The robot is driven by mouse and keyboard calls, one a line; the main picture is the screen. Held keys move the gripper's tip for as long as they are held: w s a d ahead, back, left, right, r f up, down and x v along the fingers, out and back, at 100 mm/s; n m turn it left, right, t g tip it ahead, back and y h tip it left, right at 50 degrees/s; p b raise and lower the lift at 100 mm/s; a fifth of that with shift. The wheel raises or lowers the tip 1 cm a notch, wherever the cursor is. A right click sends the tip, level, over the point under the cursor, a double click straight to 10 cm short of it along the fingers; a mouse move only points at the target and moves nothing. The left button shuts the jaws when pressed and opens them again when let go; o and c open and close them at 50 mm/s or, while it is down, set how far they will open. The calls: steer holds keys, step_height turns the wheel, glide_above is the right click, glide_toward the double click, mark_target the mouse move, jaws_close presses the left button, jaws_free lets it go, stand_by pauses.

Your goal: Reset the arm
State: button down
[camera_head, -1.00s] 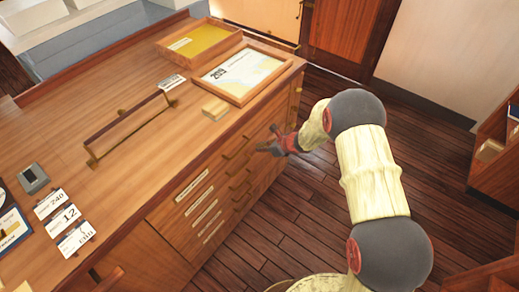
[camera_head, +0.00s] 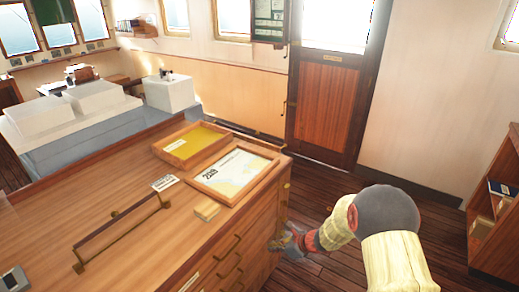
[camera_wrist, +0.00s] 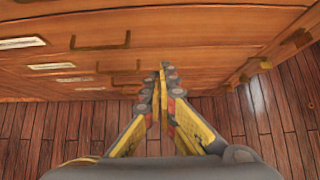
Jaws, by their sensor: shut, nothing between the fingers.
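My gripper (camera_head: 279,243) shows in the head view at the right side of the wooden drawer cabinet, below the level of its top, with my arm reaching in from the lower right. In the wrist view, my gripper (camera_wrist: 162,72) points at the drawer fronts, its fingertips together with nothing between them. A drawer handle (camera_wrist: 117,66) is just left of the fingertips. I cannot tell whether the fingertips touch the cabinet front.
A door (camera_head: 328,105) stands behind. A bookshelf (camera_head: 487,230) is at the right. Floor between is clear.

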steer(key=s+a+n+g, duration=0.1)
steer(key=s+n+g, duration=0.2)
steer(key=s+n, duration=0.4)
steer(key=s+r+n+g, duration=0.2)
steer(key=s+r+n, duration=0.45)
steer(key=s, duration=0.35)
steer(key=s+d+r+n+t+h, duration=0.1)
steer(key=s+d+r+n, duration=0.3)
steer(key=r, duration=0.5)
steer(key=s+d+r+n+t+h, duration=0.2)
steer(key=s+d+r+n+h, duration=0.1)
steer(key=s+r, duration=0.5)
steer(key=s+d+r+n+t+h, duration=0.2)
steer(key=s+r, duration=0.5)
steer(key=r, duration=0.4)
steer(key=d+n+h, duration=0.1)
steer(key=d+n, duration=0.1)
steer(key=d, duration=0.1)
steer(key=shift+d+r+n, duration=0.25)
steer(key=shift+d+n, duration=0.1)
steer(key=c, duration=2.6)
jaws_free()
